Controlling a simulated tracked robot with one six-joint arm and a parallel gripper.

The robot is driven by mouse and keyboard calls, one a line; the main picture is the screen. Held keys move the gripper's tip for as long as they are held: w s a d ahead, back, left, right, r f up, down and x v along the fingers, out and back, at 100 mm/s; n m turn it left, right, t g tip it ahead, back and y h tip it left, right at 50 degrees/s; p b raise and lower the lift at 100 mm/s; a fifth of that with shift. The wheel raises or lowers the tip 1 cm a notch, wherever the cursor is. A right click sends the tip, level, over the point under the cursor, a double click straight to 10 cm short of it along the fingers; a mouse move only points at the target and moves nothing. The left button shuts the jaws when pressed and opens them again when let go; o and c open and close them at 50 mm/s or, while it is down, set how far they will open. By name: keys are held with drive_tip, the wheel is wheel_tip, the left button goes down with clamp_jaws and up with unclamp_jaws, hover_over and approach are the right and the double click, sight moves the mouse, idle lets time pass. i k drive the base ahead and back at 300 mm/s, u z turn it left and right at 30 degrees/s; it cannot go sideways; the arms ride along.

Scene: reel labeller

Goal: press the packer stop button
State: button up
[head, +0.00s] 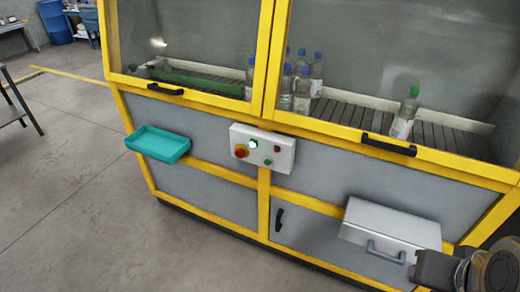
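A white control box (262,149) is fixed to the front of a yellow-framed machine, just below its windows. On it are a red mushroom button on a yellow ring (240,152), a small red button (277,149), a small green button (267,162) and a bright white-green lamp or button (253,144). No labels are readable, so I cannot tell which red one is the packer stop. Part of my arm shows at the bottom right corner, well apart from the box. No gripper fingers can be seen.
A teal tray (158,144) juts out left of the box. A grey hinged cover with a handle (392,224) sticks out at the lower right, near my arm. Bottles (303,82) stand on a conveyor (350,116) behind the windows. The floor in front is clear.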

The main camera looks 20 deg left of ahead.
sight(239, 154)
drive_tip(key=u, duration=1.4)
drive_tip(key=k, duration=0.65)
drive_tip(key=u, duration=0.3)
drive_tip(key=i, duration=1.25)
drive_tip(key=u, duration=0.65)
